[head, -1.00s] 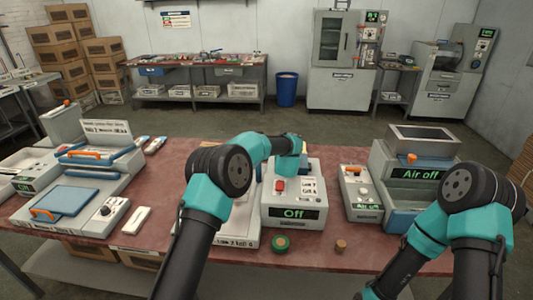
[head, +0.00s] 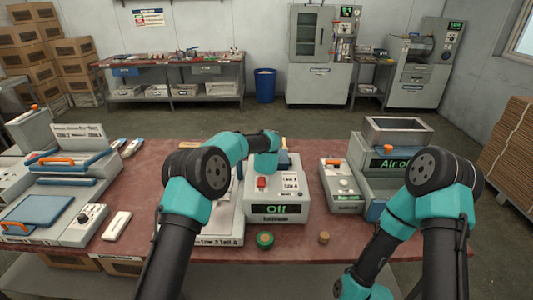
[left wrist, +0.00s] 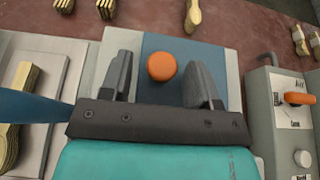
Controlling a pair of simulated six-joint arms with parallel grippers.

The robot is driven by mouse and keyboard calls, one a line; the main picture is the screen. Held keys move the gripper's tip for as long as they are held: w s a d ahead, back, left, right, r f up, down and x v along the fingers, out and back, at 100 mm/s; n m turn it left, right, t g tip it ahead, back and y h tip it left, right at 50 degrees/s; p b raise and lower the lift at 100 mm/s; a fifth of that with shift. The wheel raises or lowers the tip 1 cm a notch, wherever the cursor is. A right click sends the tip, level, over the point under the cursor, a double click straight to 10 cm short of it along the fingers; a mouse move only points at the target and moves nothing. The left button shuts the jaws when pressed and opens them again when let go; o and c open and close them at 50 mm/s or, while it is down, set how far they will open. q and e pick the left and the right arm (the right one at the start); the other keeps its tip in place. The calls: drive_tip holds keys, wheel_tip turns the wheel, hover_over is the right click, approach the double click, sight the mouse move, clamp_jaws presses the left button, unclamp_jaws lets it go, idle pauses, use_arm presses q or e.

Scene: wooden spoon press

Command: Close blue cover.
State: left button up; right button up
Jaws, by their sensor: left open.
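In the left wrist view, a flat blue cover (left wrist: 160,105) carries a round orange knob (left wrist: 162,67). My left gripper (left wrist: 158,72) is open, with one finger on each side of the knob and a gap on both sides. Whether the fingers are level with the knob I cannot tell. In the head view, my left arm hides its jaws and most of this cover behind the grey unit reading "Off" (head: 277,209). My right arm is folded down at the lower right of the head view, and its jaws do not show.
A station with blue panels and orange handles (head: 45,208) stands left on the red table (head: 165,165). A grey "Air off" machine (head: 385,185) stands right. A green disc (head: 265,239) and brown plug (head: 324,238) lie near the front edge. Wooden spoons (left wrist: 193,16) lie beyond the cover.

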use_arm(q)
drive_tip(key=shift+r, duration=0.1)
drive_tip(key=v, duration=1.7)
drive_tip(key=shift+s, duration=0.15)
